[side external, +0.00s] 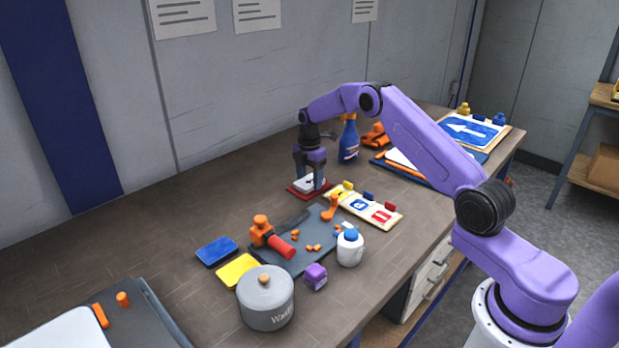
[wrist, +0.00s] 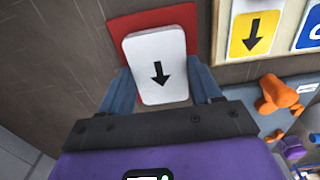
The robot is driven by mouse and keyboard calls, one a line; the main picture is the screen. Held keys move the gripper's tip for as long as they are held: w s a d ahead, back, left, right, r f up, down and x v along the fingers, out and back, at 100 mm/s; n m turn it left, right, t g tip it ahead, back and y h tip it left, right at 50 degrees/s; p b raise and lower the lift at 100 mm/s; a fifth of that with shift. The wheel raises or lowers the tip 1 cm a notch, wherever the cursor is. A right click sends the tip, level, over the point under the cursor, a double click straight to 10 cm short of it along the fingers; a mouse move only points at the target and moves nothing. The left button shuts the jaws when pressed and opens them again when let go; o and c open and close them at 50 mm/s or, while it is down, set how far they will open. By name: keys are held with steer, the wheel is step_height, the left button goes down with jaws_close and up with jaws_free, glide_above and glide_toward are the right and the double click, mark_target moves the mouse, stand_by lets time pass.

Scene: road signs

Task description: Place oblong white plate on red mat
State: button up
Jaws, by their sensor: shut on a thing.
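The oblong white plate (wrist: 158,50) has rounded corners and a black arrow. It sits between the two fingers of my gripper (wrist: 160,90), which is shut on its sides. The red mat (wrist: 121,28) shows behind and around the plate's far part in the wrist view; the plate's near part reaches past the mat's near edge in that picture. In the side view my gripper (side external: 311,183) points down over the red mat (side external: 294,190), with the white plate (side external: 308,183) between its fingers. I cannot tell whether the plate touches the mat.
A cream board with sign tiles (side external: 370,208) lies close to the right of the mat. A blue spray bottle (side external: 348,140) stands behind. A dark cutting mat (side external: 305,240) with orange pieces and a hammer-like tool (side external: 270,236) lies in front. The table left of the mat is clear.

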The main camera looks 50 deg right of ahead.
steer(key=shift+f, duration=0.15)
steer(key=o, duration=1.1)
steer(key=shift+c, duration=0.2)
